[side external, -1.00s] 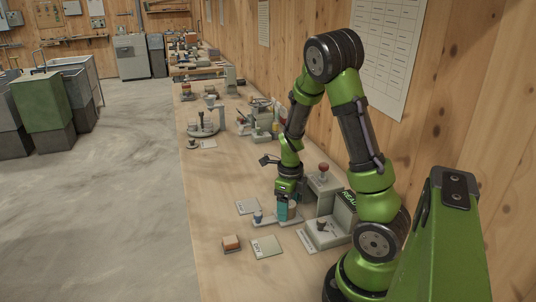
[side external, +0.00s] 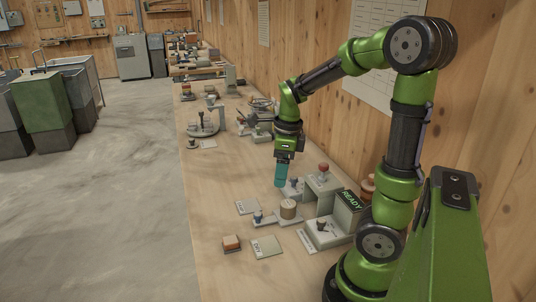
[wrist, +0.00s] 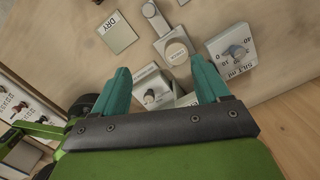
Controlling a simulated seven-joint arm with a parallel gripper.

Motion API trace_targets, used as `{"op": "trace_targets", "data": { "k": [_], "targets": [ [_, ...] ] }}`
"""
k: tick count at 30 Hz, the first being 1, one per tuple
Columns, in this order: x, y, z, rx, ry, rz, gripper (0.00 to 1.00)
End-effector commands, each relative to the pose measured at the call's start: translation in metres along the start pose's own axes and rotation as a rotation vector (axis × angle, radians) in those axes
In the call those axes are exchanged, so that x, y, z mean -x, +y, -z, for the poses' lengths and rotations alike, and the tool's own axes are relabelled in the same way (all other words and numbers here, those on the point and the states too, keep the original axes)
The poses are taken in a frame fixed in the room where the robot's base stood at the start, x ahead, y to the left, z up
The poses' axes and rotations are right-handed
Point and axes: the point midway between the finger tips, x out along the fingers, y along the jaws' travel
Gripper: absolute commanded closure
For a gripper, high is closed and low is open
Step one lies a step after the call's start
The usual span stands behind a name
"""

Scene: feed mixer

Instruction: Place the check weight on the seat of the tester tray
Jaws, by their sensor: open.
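The check weight, seemingly the tan cylinder (side external: 288,208), stands upright on the right end of a narrow grey tray (side external: 270,219) with a blue-topped knob at its left end.
An orange-brown block (side external: 231,243) and a card (side external: 265,246) lie in front. A dial box (wrist: 233,50) is right in the wrist view.

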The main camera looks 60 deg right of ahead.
Motion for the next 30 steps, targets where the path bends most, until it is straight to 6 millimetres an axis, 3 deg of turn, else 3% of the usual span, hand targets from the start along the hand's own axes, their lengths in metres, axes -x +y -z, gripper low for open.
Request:
{"op": "trace_targets", "data": {
  "k": [7, 15, 21, 30],
  "targets": [
    [0.041, 0.078, -0.041, 0.975, -0.229, 0.139, 0.25],
    [0.074, 0.155, -0.051, 1.94, -0.265, 0.486, 0.25],
    [0.082, 0.18, -0.049, 2.293, -0.196, 0.657, 0.25],
    [0.083, 0.184, -0.049, 2.354, -0.179, 0.683, 0.25]
  ]
}}
